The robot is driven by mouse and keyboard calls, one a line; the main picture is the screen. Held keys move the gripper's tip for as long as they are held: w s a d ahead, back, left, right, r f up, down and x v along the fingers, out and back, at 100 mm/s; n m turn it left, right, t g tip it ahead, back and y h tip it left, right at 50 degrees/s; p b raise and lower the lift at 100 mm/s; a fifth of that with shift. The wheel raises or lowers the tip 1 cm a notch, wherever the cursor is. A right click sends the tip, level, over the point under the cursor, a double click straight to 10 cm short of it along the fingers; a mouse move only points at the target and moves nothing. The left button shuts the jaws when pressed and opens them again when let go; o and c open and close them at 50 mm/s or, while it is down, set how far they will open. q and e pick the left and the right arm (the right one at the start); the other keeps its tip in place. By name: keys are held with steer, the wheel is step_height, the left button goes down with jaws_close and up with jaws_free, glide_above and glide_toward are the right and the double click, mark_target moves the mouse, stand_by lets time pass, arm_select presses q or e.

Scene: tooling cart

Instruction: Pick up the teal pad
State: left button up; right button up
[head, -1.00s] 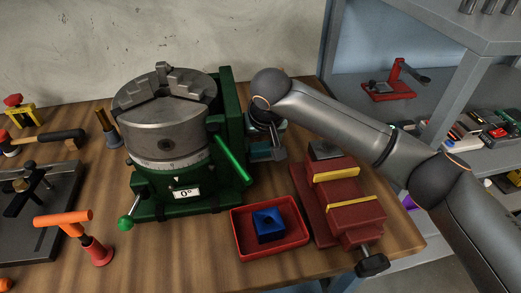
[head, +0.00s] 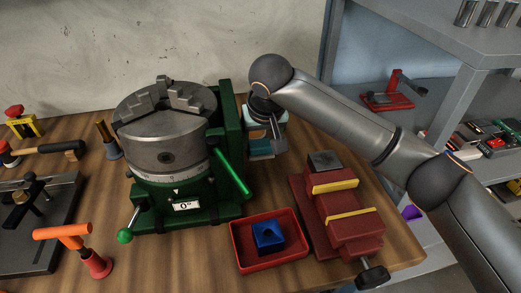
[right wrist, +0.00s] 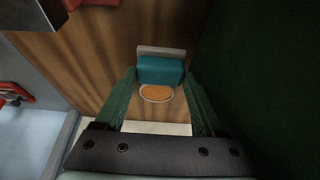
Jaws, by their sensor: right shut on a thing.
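The teal pad (right wrist: 160,70) shows in the right wrist view between the tips of my right gripper (right wrist: 159,80), with a grey strip along its far edge and an orange oval on its near side. The two fingers are shut on its left and right sides. In the head view my right gripper (head: 270,135) is behind and to the right of the green rotary table, and the teal pad (head: 261,144) shows partly below it. The wrist hides part of the pad there. My left gripper is not in view.
The green rotary table (head: 205,190) with its grey chuck stands close to the left of my right gripper. A red vise (head: 340,205) is to the right. A red tray (head: 293,262) with a blue block (head: 268,238) is in front. Shelves (head: 445,45) stand at right.

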mark_target(260, 145)
step_height(260, 145, up, 24)
steer(key=p, duration=0.2)
steer(key=shift+f, duration=0.25)
